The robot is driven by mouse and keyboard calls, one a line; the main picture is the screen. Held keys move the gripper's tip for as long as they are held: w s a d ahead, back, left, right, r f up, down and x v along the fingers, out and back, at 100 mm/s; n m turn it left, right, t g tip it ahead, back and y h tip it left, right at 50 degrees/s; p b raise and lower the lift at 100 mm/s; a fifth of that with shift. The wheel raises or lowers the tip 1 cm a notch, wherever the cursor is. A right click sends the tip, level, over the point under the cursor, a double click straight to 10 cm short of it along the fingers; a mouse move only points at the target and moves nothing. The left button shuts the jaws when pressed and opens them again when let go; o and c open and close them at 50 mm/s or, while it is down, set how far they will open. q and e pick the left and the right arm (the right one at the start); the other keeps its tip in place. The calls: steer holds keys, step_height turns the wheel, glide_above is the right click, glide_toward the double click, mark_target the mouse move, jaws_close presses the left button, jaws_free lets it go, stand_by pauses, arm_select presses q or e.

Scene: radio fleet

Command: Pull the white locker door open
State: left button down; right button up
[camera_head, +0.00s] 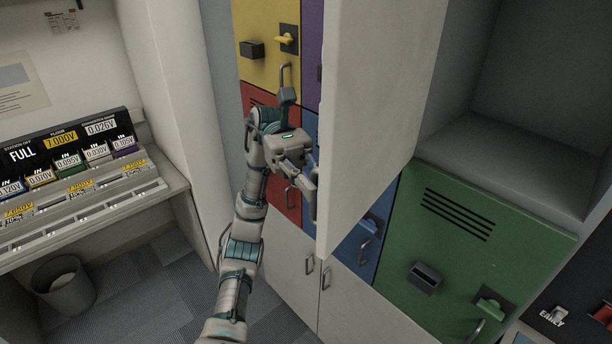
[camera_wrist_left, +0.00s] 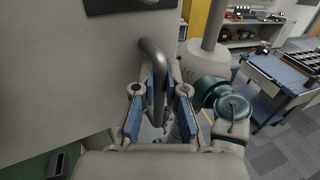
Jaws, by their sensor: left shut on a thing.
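The white locker door (camera_head: 376,110) stands swung out from the locker, edge towards me, in the head view. An empty grey compartment (camera_head: 530,110) shows to its right. My left gripper (camera_head: 308,182) is at the door's outer face, near its lower free edge. In the left wrist view the door face (camera_wrist_left: 60,70) fills the left side. A grey bar handle (camera_wrist_left: 154,75) stands out from it, and the left gripper (camera_wrist_left: 160,112) is shut on this handle, a finger on each side. In the head view the handle is hidden behind the gripper. My right gripper is in neither view.
Yellow (camera_head: 266,45), red (camera_head: 285,205), blue (camera_head: 365,245) and green (camera_head: 455,250) locker doors surround the white door. A charging station (camera_head: 75,185) and a waste bin (camera_head: 65,286) stand at the left. Grey carpet floor (camera_head: 150,290) is clear between bin and lockers.

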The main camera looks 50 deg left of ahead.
arm_select(q)
steer(key=shift+a+r, duration=0.1)
steer(key=shift+a, duration=0.1)
steer(key=shift+a, duration=0.4)
steer(key=c, duration=1.5)
jaws_free()
steer(key=shift+w+a, duration=0.1)
steer(key=v, duration=1.2)
steer(key=shift+a, duration=0.15)
